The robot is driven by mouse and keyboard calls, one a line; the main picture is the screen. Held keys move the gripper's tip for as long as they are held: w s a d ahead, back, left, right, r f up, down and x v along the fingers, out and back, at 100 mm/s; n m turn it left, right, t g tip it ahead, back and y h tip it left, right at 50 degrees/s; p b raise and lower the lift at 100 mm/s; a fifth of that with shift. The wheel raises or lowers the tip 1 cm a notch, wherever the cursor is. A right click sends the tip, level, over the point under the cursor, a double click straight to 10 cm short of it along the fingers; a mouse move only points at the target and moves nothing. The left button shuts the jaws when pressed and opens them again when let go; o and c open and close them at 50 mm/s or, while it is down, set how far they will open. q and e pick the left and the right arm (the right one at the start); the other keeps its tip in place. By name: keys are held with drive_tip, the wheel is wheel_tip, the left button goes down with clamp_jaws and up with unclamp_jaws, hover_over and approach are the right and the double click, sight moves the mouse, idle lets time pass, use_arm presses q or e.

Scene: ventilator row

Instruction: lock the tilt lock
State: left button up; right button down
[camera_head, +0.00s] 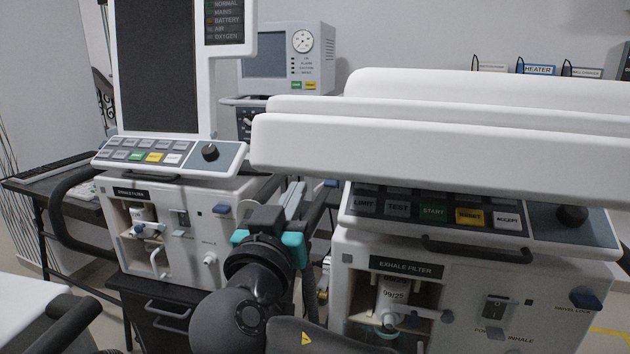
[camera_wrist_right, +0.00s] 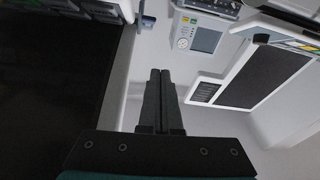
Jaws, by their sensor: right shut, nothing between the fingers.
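The ventilator on the right (camera_head: 500,275) has its white screen head (camera_head: 440,150) tipped nearly flat, seen edge-on above its key panel (camera_head: 480,216). A blue knob labelled swivel lock (camera_head: 586,299) is on its front right. I cannot make out any part labelled tilt lock; it may be hidden behind the screen head or my arm. My right gripper (camera_head: 297,192) is shut and empty, between the two ventilators, just below the left end of the screen head. I cannot tell if it touches it. Its shut fingers show in the wrist view (camera_wrist_right: 160,73). My left gripper is not in view.
A second ventilator (camera_head: 195,240) with an upright screen (camera_head: 157,65) stands at the left. A grey monitor (camera_head: 290,60) is behind. A dark table (camera_head: 30,186) is at the far left. The gap between the ventilators is narrow.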

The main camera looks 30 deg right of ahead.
drive_tip(key=s+d+m+h, duration=0.1)
drive_tip(key=m, duration=0.1)
drive_tip(key=r+g+b, duration=0.1)
drive_tip(key=r+b, duration=0.1)
hover_over(328, 187)
drive_tip(key=r+v, duration=0.1)
drive_tip(key=v, duration=0.4)
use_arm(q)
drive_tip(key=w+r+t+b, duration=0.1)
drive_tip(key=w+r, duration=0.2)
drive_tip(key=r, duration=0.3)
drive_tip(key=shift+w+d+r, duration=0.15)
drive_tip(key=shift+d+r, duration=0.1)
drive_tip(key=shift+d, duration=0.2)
use_arm(e)
drive_tip(key=shift+w+d+f, duration=0.35)
drive_tip(key=shift+f, duration=0.35)
drive_tip(key=shift+w+d+f, duration=0.35)
drive_tip(key=shift+d+f, duration=0.05)
drive_tip(key=shift+f, duration=0.35)
drive_tip(key=shift+w+d+f, duration=0.35)
drive_tip(key=shift+f, duration=0.35)
drive_tip(key=shift+a, duration=0.1)
